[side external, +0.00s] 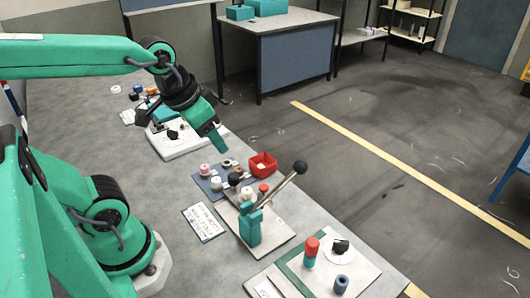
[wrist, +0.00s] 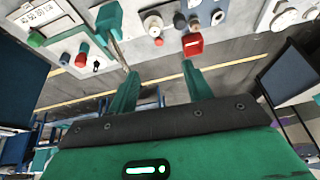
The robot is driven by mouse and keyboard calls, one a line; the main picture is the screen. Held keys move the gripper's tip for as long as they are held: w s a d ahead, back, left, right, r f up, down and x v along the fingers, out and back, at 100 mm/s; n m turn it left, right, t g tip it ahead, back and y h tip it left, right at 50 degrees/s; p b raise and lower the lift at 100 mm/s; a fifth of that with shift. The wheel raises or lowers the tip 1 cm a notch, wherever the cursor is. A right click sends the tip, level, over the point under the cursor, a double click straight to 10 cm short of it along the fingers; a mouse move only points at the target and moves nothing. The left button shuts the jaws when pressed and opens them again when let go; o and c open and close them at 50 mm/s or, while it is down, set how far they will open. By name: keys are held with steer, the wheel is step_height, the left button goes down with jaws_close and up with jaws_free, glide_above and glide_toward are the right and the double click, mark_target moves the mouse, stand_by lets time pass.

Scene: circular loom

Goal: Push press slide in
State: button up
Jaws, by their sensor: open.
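The press (side external: 250,225) is a green upright body on a pale base plate (side external: 278,236), with a grey lever ending in a black knob (side external: 300,167) raised to the upper right. A white cylinder (side external: 247,193) and a red-topped piece (side external: 264,187) show close behind it. I cannot pick out the slide for certain. My gripper (side external: 217,142) is open and empty, above and behind the press, apart from it. In the wrist view the two green fingers (wrist: 160,80) are spread with nothing between them. A green part of the press (wrist: 109,18) shows at upper left there.
A red bin (side external: 263,164) and several spools on a blue mat (side external: 203,183) lie just behind the press. A green mat (side external: 297,268) with a red-topped cylinder (side external: 311,250) lies nearer. A printed card (side external: 203,222) is left of the press. A white tray (side external: 180,147) stands farther back.

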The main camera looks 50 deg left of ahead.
mark_target(234, 175)
steer(key=w+a+f+g, duration=0.1)
steer(key=w+f, duration=0.1)
steer(key=f, duration=0.1)
steer(key=w+a+f+m+g, duration=0.1)
steer(key=w+a+f+g, duration=0.1)
steer(key=f, duration=0.1)
steer(key=w+a+f+m+g, duration=0.1)
steer(key=w+a+f, duration=0.1)
steer(key=w+f, duration=0.1)
steer(key=shift+f, duration=0.1)
steer(key=shift+w+a+f+m+g, duration=0.3)
steer(key=shift+f+g, duration=0.1)
steer(key=shift+f, duration=0.1)
steer(key=shift+f, duration=0.15)
steer(key=shift+f, duration=3.75)
steer(key=shift+c, duration=0.4)
jaws_close()
